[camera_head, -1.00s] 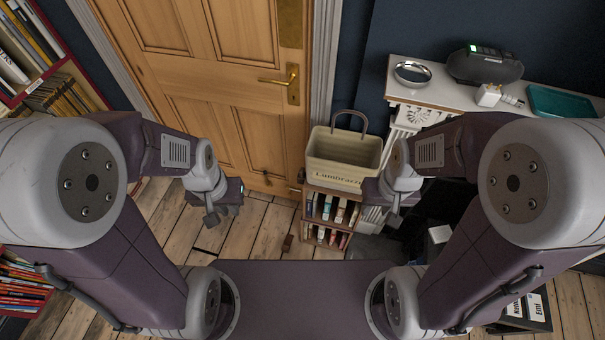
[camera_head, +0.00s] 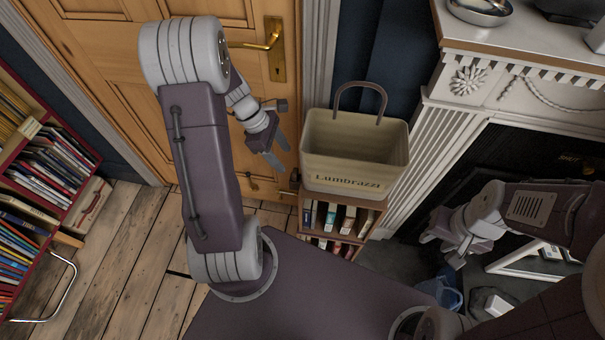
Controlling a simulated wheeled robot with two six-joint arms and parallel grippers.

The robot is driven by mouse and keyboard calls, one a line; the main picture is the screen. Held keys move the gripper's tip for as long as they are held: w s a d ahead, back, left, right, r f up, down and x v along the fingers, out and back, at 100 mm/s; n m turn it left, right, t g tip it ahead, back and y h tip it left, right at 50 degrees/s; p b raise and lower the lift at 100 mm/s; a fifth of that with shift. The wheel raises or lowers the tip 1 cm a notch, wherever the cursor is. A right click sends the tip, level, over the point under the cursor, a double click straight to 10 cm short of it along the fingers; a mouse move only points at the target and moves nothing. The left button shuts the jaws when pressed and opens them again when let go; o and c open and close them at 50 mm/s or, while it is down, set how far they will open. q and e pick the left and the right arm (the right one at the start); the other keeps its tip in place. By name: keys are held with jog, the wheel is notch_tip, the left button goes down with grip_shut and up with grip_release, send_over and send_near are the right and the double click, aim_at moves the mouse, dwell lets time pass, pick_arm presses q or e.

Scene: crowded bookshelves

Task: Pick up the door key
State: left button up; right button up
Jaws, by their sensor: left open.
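A small brass piece (camera_head: 252,183), perhaps the door key, shows low on the wooden door (camera_head: 110,50); it is too small to be sure. My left gripper (camera_head: 279,156) is open and empty in front of the door, just above and right of this piece in the picture and left of the beige bag. My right gripper (camera_head: 445,254) hangs at the right, in front of the dark fireplace; its jaw state is unclear.
A beige bag (camera_head: 350,150) stands on a small bookcase (camera_head: 350,203). A brass door handle (camera_head: 268,40) is above. A red bookshelf (camera_head: 85,155) stands at left, a white mantel (camera_head: 500,35) at right. Bare floorboards (camera_head: 150,240) lie at left.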

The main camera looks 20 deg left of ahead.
aim_at(295, 179)
pick_arm(q)
jog(key=b+x, duration=0.1)
jog(key=x, duration=0.3)
jog(key=b+x, duration=0.2)
jog(key=x, duration=0.2)
jog(key=shift+s+a+f+b, duration=0.15)
jog(key=shift+f+b, duration=0.15)
jog(key=shift+f, duration=0.15)
jog(key=shift+r, duration=0.1)
grip_shut()
